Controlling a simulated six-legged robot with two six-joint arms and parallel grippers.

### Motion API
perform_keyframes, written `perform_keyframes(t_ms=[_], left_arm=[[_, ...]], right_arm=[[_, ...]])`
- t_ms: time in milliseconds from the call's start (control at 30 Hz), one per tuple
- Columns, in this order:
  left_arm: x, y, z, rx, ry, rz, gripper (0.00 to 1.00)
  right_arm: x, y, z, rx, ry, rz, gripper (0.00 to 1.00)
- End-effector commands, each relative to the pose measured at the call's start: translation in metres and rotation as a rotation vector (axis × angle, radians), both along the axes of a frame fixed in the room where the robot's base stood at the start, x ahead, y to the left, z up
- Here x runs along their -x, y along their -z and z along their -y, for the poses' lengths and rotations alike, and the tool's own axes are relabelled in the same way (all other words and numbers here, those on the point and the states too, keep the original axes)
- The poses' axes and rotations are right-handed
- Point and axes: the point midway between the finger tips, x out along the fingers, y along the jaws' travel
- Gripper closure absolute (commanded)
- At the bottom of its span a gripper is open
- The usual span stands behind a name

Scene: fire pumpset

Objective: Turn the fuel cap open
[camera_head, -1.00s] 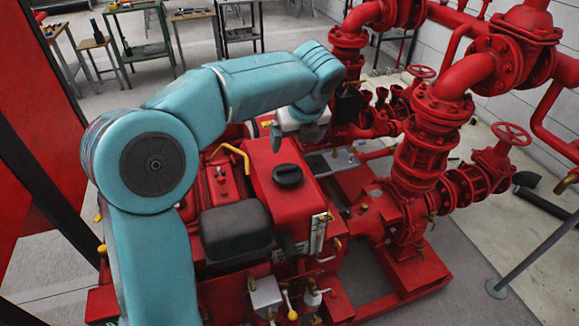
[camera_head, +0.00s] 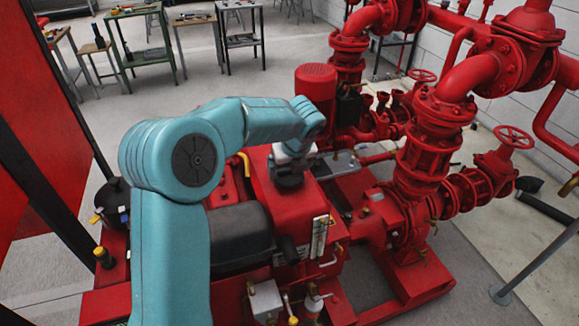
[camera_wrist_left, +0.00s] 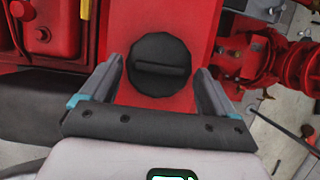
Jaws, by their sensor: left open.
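The fuel cap (camera_wrist_left: 160,62) is a round black knob with a raised bar across it, on top of the red tank (camera_wrist_left: 187,20). In the wrist view my left gripper (camera_wrist_left: 159,72) is open, with one finger to each side of the cap's near part. A gap seems to show on both sides; I cannot tell how deep the fingers reach. In the head view the left gripper (camera_head: 289,178) points down over the top of the red tank (camera_head: 290,212) and hides the cap. My right gripper is not in view.
Red pipework and valves (camera_head: 425,135) stand close on the right. A red cylindrical motor (camera_head: 316,88) rises just behind the gripper. Workbenches (camera_head: 143,38) stand far back.

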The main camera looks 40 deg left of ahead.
Motion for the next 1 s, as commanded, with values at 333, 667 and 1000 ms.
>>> perform_keyframes(t_ms=[333,667,1000], left_arm=[[0.0,-0.001,0.0,0.0,-0.002,0.0,0.67],[-0.001,-0.003,0.001,0.0,-0.107,-0.002,0.67],[-0.005,-0.005,0.002,0.0,-0.398,-0.002,0.67]], right_arm=[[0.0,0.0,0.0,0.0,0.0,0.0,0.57],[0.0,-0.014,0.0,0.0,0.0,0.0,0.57],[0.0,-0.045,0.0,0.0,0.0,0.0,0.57]])
